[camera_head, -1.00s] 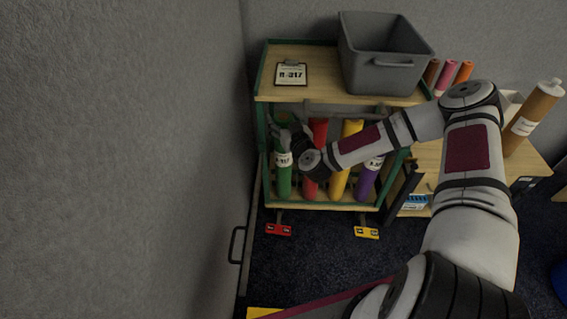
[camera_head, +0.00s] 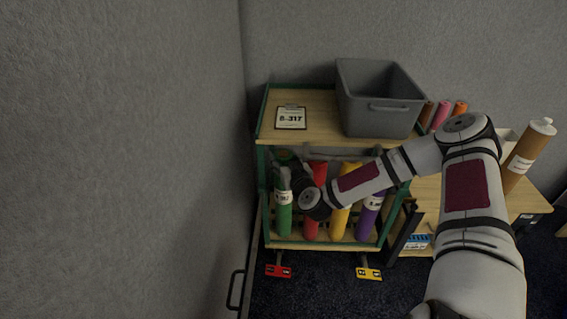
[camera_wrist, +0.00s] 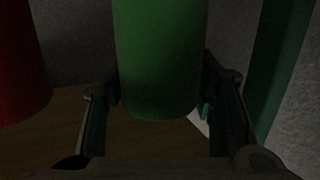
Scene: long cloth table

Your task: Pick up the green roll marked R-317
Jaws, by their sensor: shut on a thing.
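The green roll (camera_head: 284,222) stands upright at the left end of a row of rolls in the wheeled rack. Its white label is partly covered and too small to read in full. My gripper (camera_head: 284,184) is at its upper part, at the rack's front left. In the wrist view the green roll (camera_wrist: 158,55) is between the two fingers of my gripper (camera_wrist: 158,98), which is shut on it. The roll's end shows over a wooden surface; I cannot tell whether it touches the shelf. A card (camera_head: 290,118) on the rack top appears to read R-317.
A red roll (camera_head: 312,225), a yellow roll (camera_head: 340,218) and a purple roll (camera_head: 369,215) stand to the right. A grey bin (camera_head: 383,118) sits on the rack top. A green rack post (camera_wrist: 275,75) is close beside the gripper. A grey wall (camera_head: 120,150) lies left.

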